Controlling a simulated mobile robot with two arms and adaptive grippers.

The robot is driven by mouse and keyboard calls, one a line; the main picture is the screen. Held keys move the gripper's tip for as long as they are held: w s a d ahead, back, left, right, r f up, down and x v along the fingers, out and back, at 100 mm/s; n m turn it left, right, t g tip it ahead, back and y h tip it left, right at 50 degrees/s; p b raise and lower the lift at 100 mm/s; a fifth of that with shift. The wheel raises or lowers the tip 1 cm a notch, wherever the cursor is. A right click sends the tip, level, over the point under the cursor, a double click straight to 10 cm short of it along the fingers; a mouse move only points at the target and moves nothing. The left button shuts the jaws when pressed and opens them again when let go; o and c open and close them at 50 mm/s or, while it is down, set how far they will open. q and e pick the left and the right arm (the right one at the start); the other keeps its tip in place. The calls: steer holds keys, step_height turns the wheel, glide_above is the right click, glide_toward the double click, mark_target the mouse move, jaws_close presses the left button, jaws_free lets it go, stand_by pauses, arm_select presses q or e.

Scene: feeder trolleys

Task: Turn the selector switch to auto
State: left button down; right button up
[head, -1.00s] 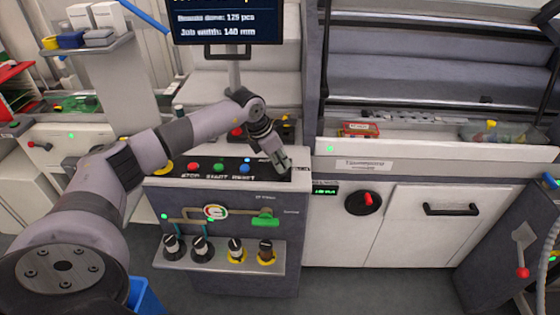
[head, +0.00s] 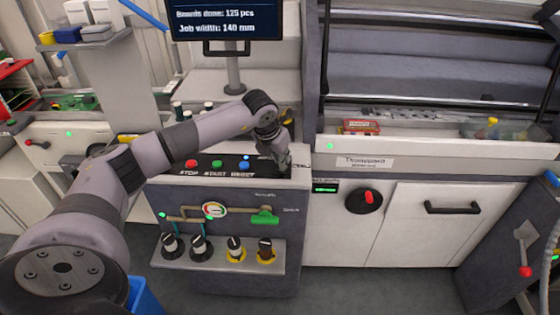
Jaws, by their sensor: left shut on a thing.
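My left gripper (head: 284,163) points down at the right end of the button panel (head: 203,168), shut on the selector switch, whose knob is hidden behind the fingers. I cannot read its setting. My right gripper is not in view.
To the right is a red-handled rotary switch (head: 367,197) on a white cabinet. A monitor (head: 227,20) stands behind.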

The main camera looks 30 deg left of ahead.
arm_select(q)
steer(key=n+y+b, duration=0.1)
steer(key=n, duration=0.1)
steer(key=shift+d+f+n, duration=0.1)
steer(key=shift+n, duration=0.2)
steer(key=shift+w+n+y+b, duration=0.1)
steer(key=shift+n+y+b, duration=0.5)
steer(key=shift+n+b, duration=0.7)
steer(key=shift+n, duration=0.6)
steer(key=c, duration=1.7)
jaws_free()
steer(key=shift+g, duration=0.3)
steer(key=v, duration=1.2)
steer(key=shift+d, duration=0.15)
